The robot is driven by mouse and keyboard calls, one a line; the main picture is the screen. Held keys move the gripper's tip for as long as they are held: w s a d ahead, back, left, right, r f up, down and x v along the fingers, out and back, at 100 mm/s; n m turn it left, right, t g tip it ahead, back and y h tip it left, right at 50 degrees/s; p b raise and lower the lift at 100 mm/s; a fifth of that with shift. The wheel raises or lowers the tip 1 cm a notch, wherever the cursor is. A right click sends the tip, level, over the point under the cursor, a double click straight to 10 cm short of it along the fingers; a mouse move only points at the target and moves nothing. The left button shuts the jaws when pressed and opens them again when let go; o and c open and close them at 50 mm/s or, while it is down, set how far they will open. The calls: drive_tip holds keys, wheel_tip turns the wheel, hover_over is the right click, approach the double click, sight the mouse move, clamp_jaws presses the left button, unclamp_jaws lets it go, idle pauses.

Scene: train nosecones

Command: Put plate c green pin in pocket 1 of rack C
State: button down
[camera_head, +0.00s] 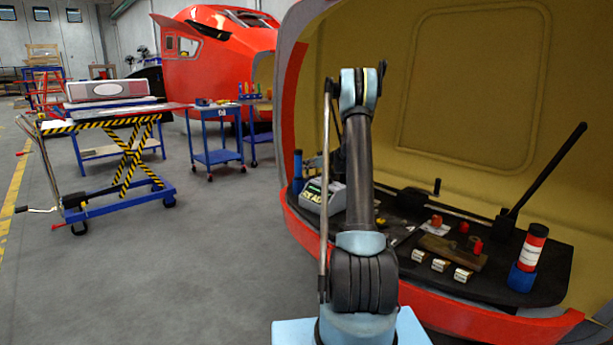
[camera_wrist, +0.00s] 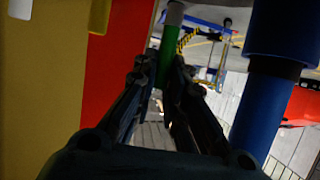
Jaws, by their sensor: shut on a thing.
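In the wrist view, my gripper (camera_wrist: 160,68) is shut on a green pin (camera_wrist: 168,48) with a pale grey upper part. The pin stands between the fingertips and its lower end is hidden by them. In the head view, my arm rises in front of the cab nose and hides the gripper and pin. A wooden block (camera_head: 440,249) with red pieces lies on the dark shelf, and several small white-faced blocks (camera_head: 440,265) sit in front of it. I cannot tell which of these, if any, is rack C; its pocket 1 cannot be made out.
A large blue cylinder (camera_wrist: 265,105) stands close right of my gripper in the wrist view; a red panel (camera_wrist: 105,70) is at left. A red-and-white cylinder in a blue holder (camera_head: 522,280) and a slanted black lever (camera_head: 545,172) are at the shelf's right.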

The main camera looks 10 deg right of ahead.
sight(307, 171)
drive_tip(key=shift+f, duration=1.85)
drive_tip(key=c, duration=1.6)
unclamp_jaws()
drive_tip(key=shift+c, duration=0.2)
